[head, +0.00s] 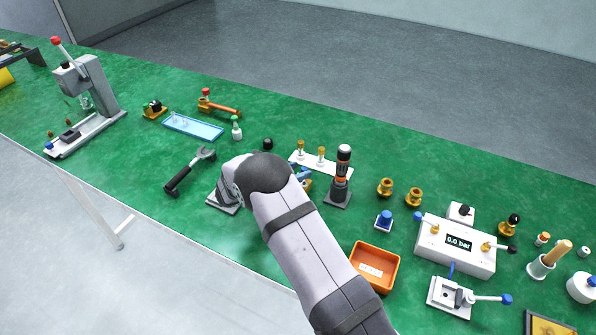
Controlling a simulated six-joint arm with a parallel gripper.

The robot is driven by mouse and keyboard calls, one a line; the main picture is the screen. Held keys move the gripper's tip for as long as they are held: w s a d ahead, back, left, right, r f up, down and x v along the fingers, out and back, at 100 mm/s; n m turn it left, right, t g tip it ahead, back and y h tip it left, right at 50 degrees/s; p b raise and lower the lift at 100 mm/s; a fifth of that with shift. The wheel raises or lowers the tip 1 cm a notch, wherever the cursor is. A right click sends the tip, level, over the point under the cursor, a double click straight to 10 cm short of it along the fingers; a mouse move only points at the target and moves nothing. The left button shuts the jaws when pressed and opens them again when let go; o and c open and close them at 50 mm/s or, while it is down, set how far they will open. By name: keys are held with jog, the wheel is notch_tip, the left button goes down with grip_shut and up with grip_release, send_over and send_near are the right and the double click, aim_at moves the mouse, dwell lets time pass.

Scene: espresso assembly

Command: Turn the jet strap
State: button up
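My arm reaches up from the bottom of the head view, and its dark rounded joint sits over the middle of the table. My gripper is hidden behind this arm, so I cannot see its fingers or what they touch. I cannot make out a jet strap for certain. A grey fixture (222,203) shows partly at the left of my arm's end, its upper part covered. A blue part (304,174) shows just to the right of the arm, also partly covered.
A black-handled wrench (182,178) lies left of the arm. A black and orange tool (342,172) stands upright on the right. An orange tray (375,265), a white gauge box reading 0.0 bar (440,258) and a lever press (85,95) stand on the green table (150,200).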

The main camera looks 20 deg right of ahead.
jog(key=b+v, duration=0.1)
jog(key=v, duration=0.5)
jog(key=shift+s+a+r, duration=0.1)
jog(key=shift+s+a, duration=0.05)
jog(key=shift+a, duration=0.05)
